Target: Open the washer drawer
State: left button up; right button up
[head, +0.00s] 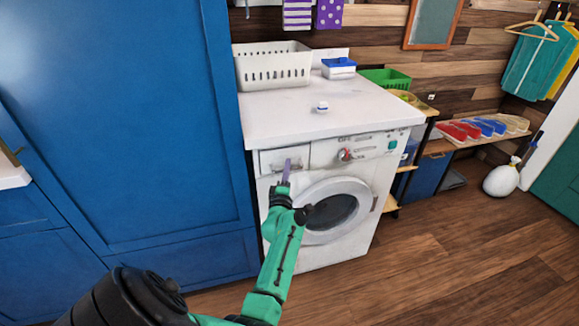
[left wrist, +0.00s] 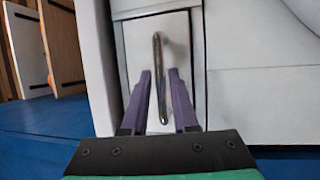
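The white washer (head: 345,190) stands against the wall beside a blue cabinet. Its drawer front (head: 268,158) is at the upper left of the washer face and looks flush with it. My left gripper (head: 287,166) is in front of the drawer. In the left wrist view, the drawer front (left wrist: 138,50) carries a metal bar handle (left wrist: 158,60). The purple fingers of my left gripper (left wrist: 159,74) are apart, one on each side of the bar, with small gaps showing. My right gripper is not in view.
A tall blue cabinet (head: 120,110) stands close on the left of the washer. The round washer door (head: 330,212) is below my left gripper. A white basket (head: 272,68) and a blue-lidded box (head: 339,68) stand on top.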

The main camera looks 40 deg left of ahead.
pick_arm(q)
grip_shut()
jog(key=shift+r, duration=0.1)
dwell(1.2)
